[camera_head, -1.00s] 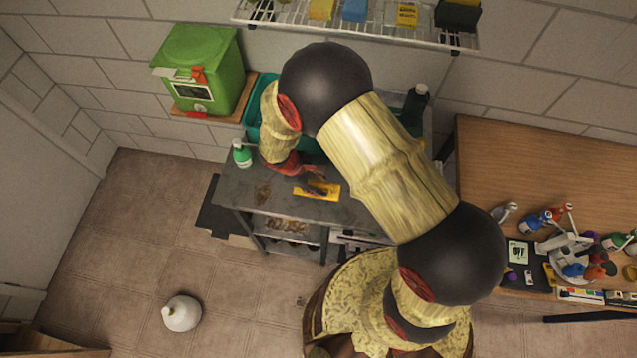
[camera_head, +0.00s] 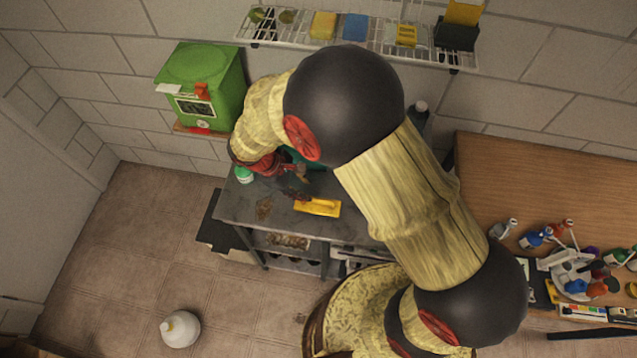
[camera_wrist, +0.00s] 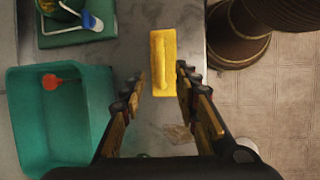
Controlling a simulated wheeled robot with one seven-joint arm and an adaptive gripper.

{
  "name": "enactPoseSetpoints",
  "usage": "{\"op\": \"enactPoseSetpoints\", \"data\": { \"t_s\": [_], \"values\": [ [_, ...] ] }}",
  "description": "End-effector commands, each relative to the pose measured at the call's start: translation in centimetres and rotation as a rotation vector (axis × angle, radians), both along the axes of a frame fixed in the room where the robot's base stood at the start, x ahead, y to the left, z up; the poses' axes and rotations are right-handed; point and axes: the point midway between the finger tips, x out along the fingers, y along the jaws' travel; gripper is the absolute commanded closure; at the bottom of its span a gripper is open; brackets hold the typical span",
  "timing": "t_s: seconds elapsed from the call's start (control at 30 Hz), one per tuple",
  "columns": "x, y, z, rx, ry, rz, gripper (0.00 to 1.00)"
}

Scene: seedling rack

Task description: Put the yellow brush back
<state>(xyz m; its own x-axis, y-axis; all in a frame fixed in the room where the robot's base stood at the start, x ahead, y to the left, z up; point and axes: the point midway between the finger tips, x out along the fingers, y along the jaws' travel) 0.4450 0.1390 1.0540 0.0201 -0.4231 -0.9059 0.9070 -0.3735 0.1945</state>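The yellow brush (camera_head: 318,207) lies flat on the dark grey bench top (camera_head: 345,215), close to its front edge. The wrist view shows it from above as a yellow block (camera_wrist: 170,95) with a raised handle along its middle. My gripper (camera_wrist: 160,78) is open, with its fingers spread on either side of the brush's lower part in that view. The fingers appear to be above the brush, and I see no contact. In the head view my gripper (camera_head: 300,190) is dark and small, just left of and behind the brush.
A teal bin (camera_wrist: 60,145) stands beside the brush, with a green tray (camera_wrist: 75,32) beyond it. A wire wall shelf (camera_head: 383,48) holds sponges and small boxes. A green-capped bottle (camera_head: 244,175) stands at the bench's left. A wooden table (camera_head: 540,185) with bottles is at right.

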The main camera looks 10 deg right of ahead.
Motion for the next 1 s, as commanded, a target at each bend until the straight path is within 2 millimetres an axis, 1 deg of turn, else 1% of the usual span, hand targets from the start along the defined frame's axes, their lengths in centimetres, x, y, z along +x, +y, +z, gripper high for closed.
{"op": "enactPoseSetpoints", "data": {
  "t_s": [0.13,0.17,0.23,0.27,0.37,0.4,0.47,0.5,0.57,0.6,0.67,0.7,0.8,0.83,0.9,1.0],
  "values": [
    [0.1,-0.1,0.5,0.005,-0.006,-0.009,0.69],
    [0.1,-0.2,1.0,0.011,-0.012,-0.019,0.69],
    [0.4,-0.7,2.8,0.036,-0.037,-0.062,0.69],
    [0.5,-1.1,3.9,0.051,-0.051,-0.088,0.69],
    [0.5,-2.9,8.8,0.12,-0.12,-0.206,0.69],
    [0.2,-3.9,11.0,0.15,-0.152,-0.263,0.69],
    [-0.5,-5.3,14.2,0.202,-0.201,-0.35,0.69],
    [-1.2,-6.3,16.2,0.235,-0.233,-0.405,0.69],
    [-2.3,-7.6,19.0,0.286,-0.282,-0.488,0.69],
    [-3.2,-8.5,20.7,0.319,-0.315,-0.54,0.69],
    [-4.7,-9.7,23.1,0.37,-0.366,-0.619,0.69],
    [-5.7,-10.5,24.6,0.405,-0.4,-0.67,0.69],
    [-8.6,-12.1,27.6,0.49,-0.484,-0.788,0.69],
    [-9.4,-12.4,28.3,0.513,-0.509,-0.819,0.69],
    [-11.2,-13.1,29.6,0.565,-0.558,-0.884,0.69],
    [-13.2,-13.6,30.8,0.622,-0.614,-0.951,0.69]
  ]
}}
